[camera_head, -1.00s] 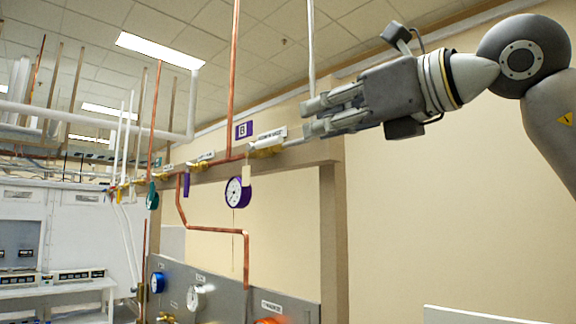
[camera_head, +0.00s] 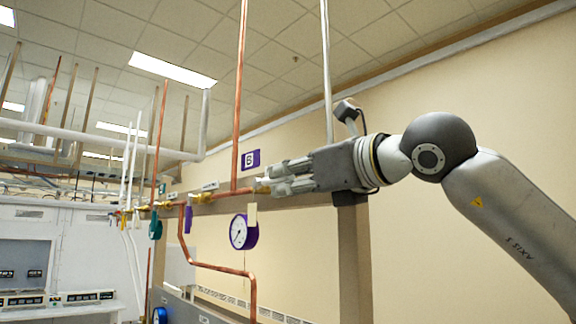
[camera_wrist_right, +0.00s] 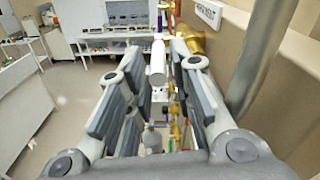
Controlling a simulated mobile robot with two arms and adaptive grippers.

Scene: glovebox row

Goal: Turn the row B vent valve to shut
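The row B sign (camera_head: 250,159) is a purple plate with a white B on the wall. Below it, a brass valve (camera_head: 261,188) on the wall pipe is mostly hidden by my right gripper (camera_head: 268,181). In the right wrist view, brass fittings (camera_wrist_right: 190,40) show beside the far end of the right-hand finger, near a wall label (camera_wrist_right: 208,12) that seems to end in "vent". My right gripper is open. A pale cylindrical piece (camera_wrist_right: 157,62) shows between its fingers; I cannot tell whether it is the valve's handle or whether they touch it. My left gripper is not in view.
A copper riser (camera_head: 240,95) and a pale riser (camera_head: 327,75) stand close to the gripper. More brass valves (camera_head: 203,197) line the rail to the left.

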